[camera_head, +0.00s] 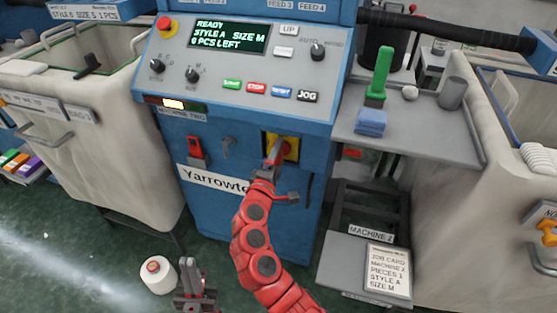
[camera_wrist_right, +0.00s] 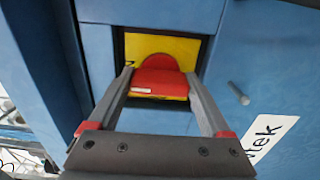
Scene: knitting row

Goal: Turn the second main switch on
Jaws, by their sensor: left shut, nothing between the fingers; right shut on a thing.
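The main switch is a red knob on a yellow plate (camera_head: 291,149), set in the blue front of the machine labelled two. My right gripper (camera_head: 271,163) reaches up to it and partly covers it in the head view. In the right wrist view the red knob (camera_wrist_right: 158,80) sits between the two fingertips of my right gripper (camera_wrist_right: 160,83), which is shut on it. The yellow plate (camera_wrist_right: 145,46) shows around the knob. My left gripper (camera_head: 194,290) is shut and empty, low over the floor, away from the machine.
Left of the switch are a red fitting (camera_head: 196,151) and a grey peg (camera_head: 228,147). A white yarn cone (camera_head: 158,275) stands beside my left gripper. A grey shelf (camera_head: 420,133) juts out at right.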

